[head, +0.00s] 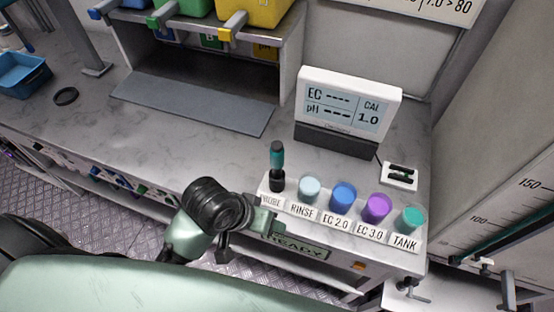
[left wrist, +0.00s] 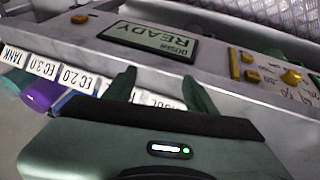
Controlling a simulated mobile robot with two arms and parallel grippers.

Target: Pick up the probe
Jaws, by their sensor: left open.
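The probe (head: 277,163), with a teal handle and a black lower part, stands upright at the left end of a white rack (head: 419,244) behind a partly covered label. My left gripper (head: 266,212) is just in front of that end of the rack, below the probe in the head view. In the left wrist view its two dark green fingers (left wrist: 158,90) are spread apart, with nothing seen held between them. The probe itself cannot be made out in the left wrist view. My right gripper is not in view.
Right of the probe stand cups labelled RINSE (head: 310,187), EC 2.0 (head: 343,196), EC 3.0 (head: 377,207) and TANK (head: 410,219). A meter display (head: 345,108) stands behind. A READY panel (head: 300,247) is on the counter front. The counter left of the probe is clear.

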